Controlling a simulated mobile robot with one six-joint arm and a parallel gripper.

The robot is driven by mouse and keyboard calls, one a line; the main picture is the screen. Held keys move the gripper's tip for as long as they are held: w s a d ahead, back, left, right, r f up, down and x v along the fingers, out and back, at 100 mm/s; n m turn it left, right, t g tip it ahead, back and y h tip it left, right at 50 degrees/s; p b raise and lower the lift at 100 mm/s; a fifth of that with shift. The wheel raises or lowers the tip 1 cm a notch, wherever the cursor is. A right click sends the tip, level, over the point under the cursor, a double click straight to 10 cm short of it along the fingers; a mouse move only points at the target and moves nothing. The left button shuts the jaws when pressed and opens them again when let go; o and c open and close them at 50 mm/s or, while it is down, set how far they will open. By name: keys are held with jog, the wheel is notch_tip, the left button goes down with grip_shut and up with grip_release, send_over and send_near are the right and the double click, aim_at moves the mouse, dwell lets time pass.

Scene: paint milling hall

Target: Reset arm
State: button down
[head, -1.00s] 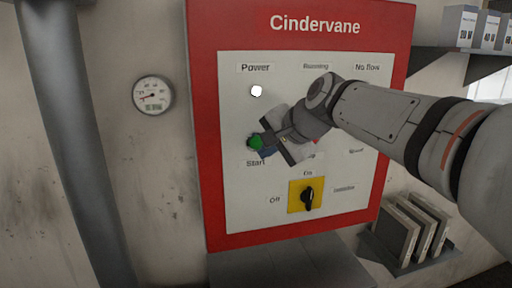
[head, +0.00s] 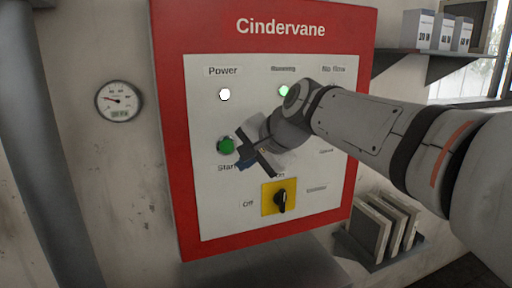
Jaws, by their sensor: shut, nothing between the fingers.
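My gripper (head: 246,161) is in front of the Cindervane control panel (head: 213,185), just right of and slightly below the green start button (head: 226,146). It is shut and empty, and the button shows clear of it. The white Power lamp (head: 224,94) is lit. The Running lamp (head: 284,91) glows green, partly beside my wrist. The black rotary switch (head: 281,200) on its yellow plate sits below my gripper. My arm covers the right middle of the panel, including most of what lies under the "No flow" label.
A round gauge (head: 119,101) hangs on the wall to the left, near a thick grey pipe (head: 40,150). A shelf (head: 425,62) with white boxes is at upper right. A lower rack (head: 378,254) holds several flat panels. A grey ledge (head: 265,266) lies under the panel.

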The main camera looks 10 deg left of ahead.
jog(key=s+d+f+n+g+h, duration=0.1)
jog(key=s+d+f+h, duration=0.1)
jog(key=s+d+f, duration=0.4)
jog(key=s+d+f+n+g+h, duration=0.1)
jog(key=s+d+f+n+h, duration=0.1)
jog(key=s+d+f, duration=0.4)
jog(key=s+d+f+n+g+h, duration=0.1)
jog(key=s+d+f+h, duration=0.2)
jog(key=s+d+f, duration=0.3)
jog(key=d+f, duration=0.5)
jog(key=d, duration=0.5)
jog(key=shift+s+f+n+h, duration=0.2)
jog(key=shift+f+n+h, duration=0.1)
jog(key=shift+f, duration=0.1)
